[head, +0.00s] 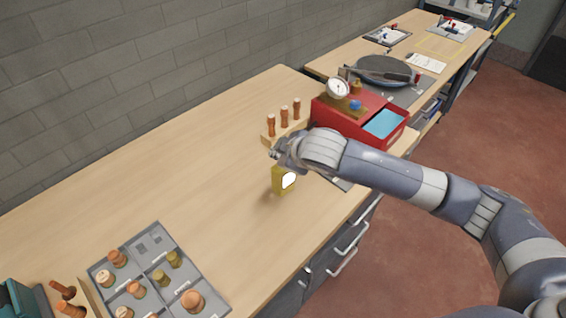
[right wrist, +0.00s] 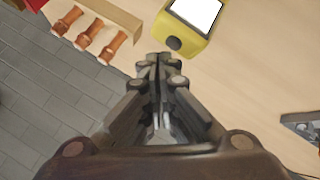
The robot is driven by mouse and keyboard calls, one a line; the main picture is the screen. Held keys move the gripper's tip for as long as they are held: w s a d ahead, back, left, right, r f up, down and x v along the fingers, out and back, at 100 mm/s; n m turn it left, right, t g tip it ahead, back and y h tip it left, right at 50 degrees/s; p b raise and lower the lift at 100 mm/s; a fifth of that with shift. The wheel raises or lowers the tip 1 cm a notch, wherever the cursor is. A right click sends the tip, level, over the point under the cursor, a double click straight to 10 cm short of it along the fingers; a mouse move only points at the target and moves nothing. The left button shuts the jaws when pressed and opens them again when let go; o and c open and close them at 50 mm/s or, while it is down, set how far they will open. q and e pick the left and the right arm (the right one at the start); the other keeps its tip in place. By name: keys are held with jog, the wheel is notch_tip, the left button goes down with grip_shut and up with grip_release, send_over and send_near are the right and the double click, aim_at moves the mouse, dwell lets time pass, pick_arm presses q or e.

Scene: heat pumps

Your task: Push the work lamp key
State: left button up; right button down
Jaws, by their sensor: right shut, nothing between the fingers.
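The work lamp (head: 277,182) is a small yellow box with a bright white panel (head: 289,180), standing on the workbench. In the right wrist view the lamp (right wrist: 194,40) is at the top, with its dark round key (right wrist: 173,43) at the near edge. My right gripper (head: 277,154) is shut and empty, just above the lamp in the head view. In the right wrist view its fingertips (right wrist: 160,60) are just below and left of the key; I cannot tell whether they touch. The key is not discernible in the head view. My left gripper is not in view.
A wooden rack with copper fittings (head: 284,117) and a red case with a gauge (head: 350,115) stand behind the gripper. A grey tray of fittings (head: 155,243) lies at the front left. The bench (head: 190,175) between is clear.

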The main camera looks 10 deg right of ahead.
jog(key=shift+f, duration=0.4)
jog(key=shift+f, duration=0.15)
dwell(0.4)
jog(key=shift+r+p, duration=0.65)
jog(key=shift+p, duration=0.35)
notch_tip(320, 180, up, 6)
jog(key=p, duration=0.7)
